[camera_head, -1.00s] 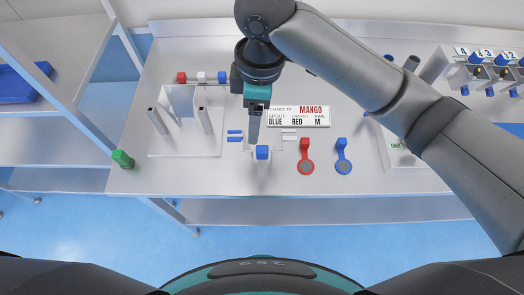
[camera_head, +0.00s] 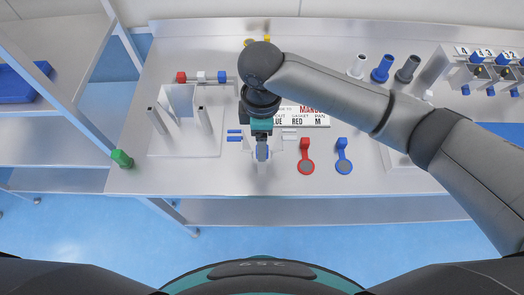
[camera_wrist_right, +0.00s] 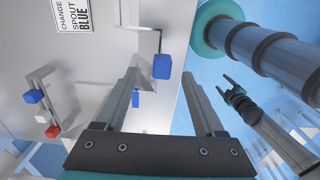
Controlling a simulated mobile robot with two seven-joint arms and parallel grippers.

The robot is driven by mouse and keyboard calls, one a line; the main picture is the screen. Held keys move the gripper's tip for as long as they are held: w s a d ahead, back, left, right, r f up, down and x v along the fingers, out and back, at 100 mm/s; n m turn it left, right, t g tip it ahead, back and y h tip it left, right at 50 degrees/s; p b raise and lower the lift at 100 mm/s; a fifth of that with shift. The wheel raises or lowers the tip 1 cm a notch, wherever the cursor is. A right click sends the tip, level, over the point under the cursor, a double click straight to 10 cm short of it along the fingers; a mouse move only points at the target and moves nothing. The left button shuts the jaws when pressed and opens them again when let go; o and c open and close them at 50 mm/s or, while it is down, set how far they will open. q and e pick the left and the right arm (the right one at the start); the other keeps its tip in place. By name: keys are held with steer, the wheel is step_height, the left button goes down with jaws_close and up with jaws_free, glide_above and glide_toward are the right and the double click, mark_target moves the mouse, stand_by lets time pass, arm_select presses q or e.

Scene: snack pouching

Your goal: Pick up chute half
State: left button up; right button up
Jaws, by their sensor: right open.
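A blue block (camera_wrist_right: 162,66) on a thin grey plate (camera_wrist_right: 148,44), which looks like the chute half, stands near the table's front edge. In the right wrist view it lies ahead, between the finger lines of my right gripper (camera_wrist_right: 168,75). In the head view my right gripper (camera_head: 263,158) points down over this piece and hides most of it. Its fingers are apart, with no grip visible. My left gripper (camera_wrist_right: 225,83) shows small in the right wrist view, away from the table, its fingers apart and empty; it is outside the head view.
A fixture with upright plates (camera_head: 180,100) stands left, a green block (camera_head: 122,159) at the table edge, and tubes (camera_head: 382,68) at the back right.

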step_height(320, 180, down, 5)
steer(key=shift+d+r, duration=0.1)
steer(key=shift+r, duration=0.1)
steer(key=shift+c, duration=0.3)
jaws_close()
steer(key=shift+s, duration=0.1)
stand_by(1.0)
